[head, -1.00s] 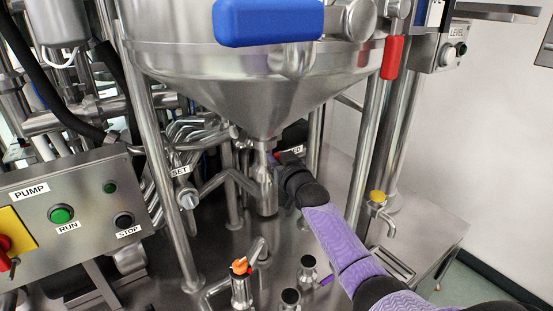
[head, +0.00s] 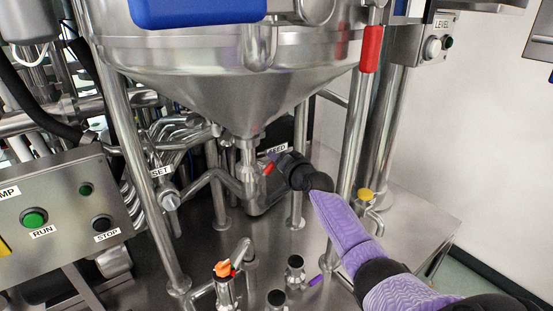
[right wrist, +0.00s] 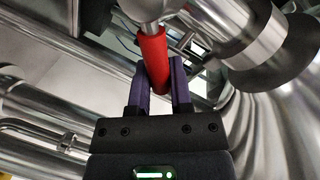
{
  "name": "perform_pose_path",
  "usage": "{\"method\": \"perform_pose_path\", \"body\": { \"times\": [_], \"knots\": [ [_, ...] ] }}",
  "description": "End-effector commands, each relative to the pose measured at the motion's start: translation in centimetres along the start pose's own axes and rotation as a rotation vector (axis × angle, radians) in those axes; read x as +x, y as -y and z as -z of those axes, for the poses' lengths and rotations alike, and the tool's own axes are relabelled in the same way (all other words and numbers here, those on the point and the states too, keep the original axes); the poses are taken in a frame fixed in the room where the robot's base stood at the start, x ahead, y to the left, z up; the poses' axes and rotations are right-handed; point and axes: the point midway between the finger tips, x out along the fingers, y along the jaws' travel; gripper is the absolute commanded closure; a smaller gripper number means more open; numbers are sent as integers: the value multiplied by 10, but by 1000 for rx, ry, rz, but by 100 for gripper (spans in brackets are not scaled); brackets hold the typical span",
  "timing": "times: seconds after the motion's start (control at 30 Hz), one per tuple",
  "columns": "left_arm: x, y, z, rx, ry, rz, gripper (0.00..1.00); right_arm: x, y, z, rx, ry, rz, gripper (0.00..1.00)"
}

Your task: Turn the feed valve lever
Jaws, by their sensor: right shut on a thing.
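The feed valve lever has a red handle (head: 268,168) and sits beside the outlet pipe under the steel cone hopper (head: 225,90). A partly covered label ending in "ED" (head: 277,149) is just behind it. My right gripper (head: 274,161) reaches in from the right and is shut on the red handle. In the right wrist view, the red handle (right wrist: 152,48) runs down between the two purple fingers of the right gripper (right wrist: 158,75), its upper end at a round metal joint. The fingers hide the handle's lower sides. My left gripper is not in view.
A control panel (head: 62,205) with RUN and STOP buttons is at the left. Steel legs and pipes crowd around the hopper. An orange-topped fitting (head: 224,285) and short black-capped posts (head: 295,268) stand in front. A yellow-topped tap (head: 366,195) is at the right.

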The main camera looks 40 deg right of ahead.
Motion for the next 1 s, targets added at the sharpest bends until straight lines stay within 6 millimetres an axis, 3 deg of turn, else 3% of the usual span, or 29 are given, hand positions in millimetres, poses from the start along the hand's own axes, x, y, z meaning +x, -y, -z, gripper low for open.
{"method": "perform_pose_path", "body": {
  "times": [0.5,1.0],
  "knots": [
    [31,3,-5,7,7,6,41,5,-27,-10,434,86,0,100],
    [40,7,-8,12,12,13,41,7,-36,-16,623,124,-1,100]
  ]
}}
